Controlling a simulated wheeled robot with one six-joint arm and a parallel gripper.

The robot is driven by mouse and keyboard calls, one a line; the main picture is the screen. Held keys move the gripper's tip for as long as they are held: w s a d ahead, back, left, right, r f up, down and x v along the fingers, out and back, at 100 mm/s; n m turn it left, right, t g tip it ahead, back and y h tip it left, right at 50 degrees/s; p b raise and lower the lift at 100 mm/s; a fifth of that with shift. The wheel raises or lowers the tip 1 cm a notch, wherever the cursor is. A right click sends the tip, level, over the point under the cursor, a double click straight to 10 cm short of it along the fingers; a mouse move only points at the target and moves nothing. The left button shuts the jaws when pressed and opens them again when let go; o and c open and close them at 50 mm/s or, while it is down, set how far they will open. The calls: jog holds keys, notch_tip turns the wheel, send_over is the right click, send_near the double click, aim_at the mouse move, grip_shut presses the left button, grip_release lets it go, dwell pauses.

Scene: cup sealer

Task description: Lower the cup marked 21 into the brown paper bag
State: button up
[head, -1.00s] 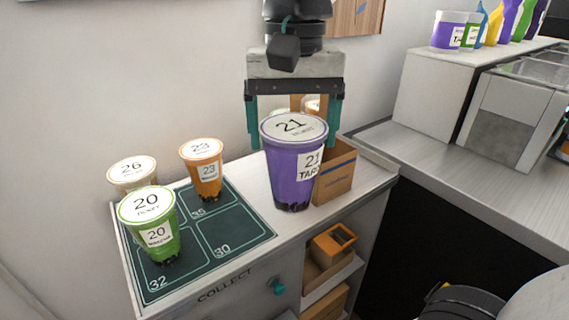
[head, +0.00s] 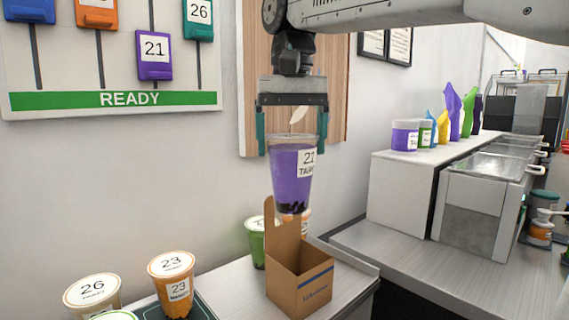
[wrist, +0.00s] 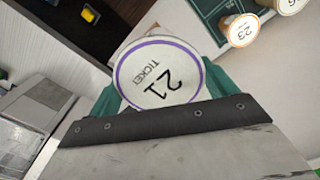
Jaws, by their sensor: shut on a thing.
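The purple cup marked 21 (head: 291,178) hangs upright between the teal fingers of my gripper (head: 292,148), which is shut on it near its rim. Its white lid reading 21 shows between the fingers in the wrist view (wrist: 157,76). The open brown paper bag (head: 300,284) stands upright on the counter below the cup in the head view. The cup's base is near the bag's raised back panel, apparently above it; the exact gap cannot be told. The inside of the bag is mostly hidden, and the bag is not clear in the wrist view.
A green cup (head: 256,242) and an orange cup (head: 306,220) stand behind the bag. Cups marked 23 (head: 173,285) and 26 (head: 93,292) stand at front left. A white raised cabinet (head: 400,195) is to the right. The counter (head: 232,290) is clear left of the bag.

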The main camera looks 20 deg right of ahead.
jog(key=w+d+r, duration=0.4)
jog(key=w+d, duration=0.1)
jog(key=w, duration=0.1)
jog(key=shift+s, duration=0.1)
dwell(0.7)
